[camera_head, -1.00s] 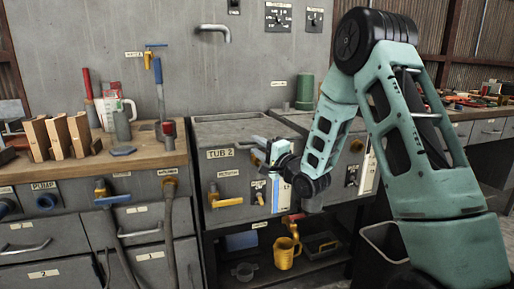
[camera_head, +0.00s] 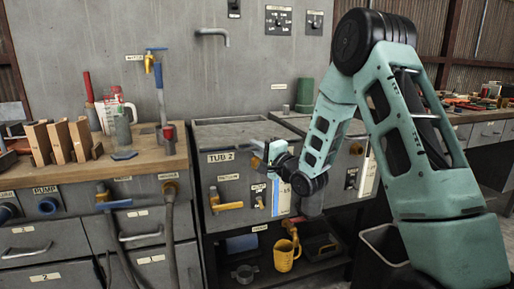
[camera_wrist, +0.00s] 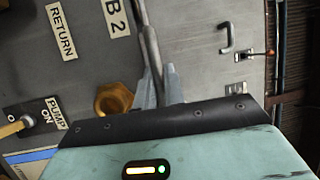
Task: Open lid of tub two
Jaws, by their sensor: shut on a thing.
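Tub two is the grey metal cabinet labelled TUB 2 (camera_head: 219,157) in the head view. Its flat grey lid (camera_head: 232,131) lies on top and looks closed. In the head view, my gripper (camera_head: 262,156) is at the upper front edge of the tub, right of the label. In the wrist view, my gripper (camera_wrist: 160,88) has its two grey fingers shut on a thin metal bar (camera_wrist: 149,42), which looks like the lid's handle. The bar runs between the labelled front and the lid surface (camera_wrist: 197,35). The fingers hide part of the bar.
A yellow-handled valve (camera_head: 224,204) sticks out from the tub's front. A yellow jug (camera_head: 285,255) stands on the shelf below. A wooden bench (camera_head: 150,158) with blocks and tools is at left. A dark bin (camera_head: 382,245) stands at right.

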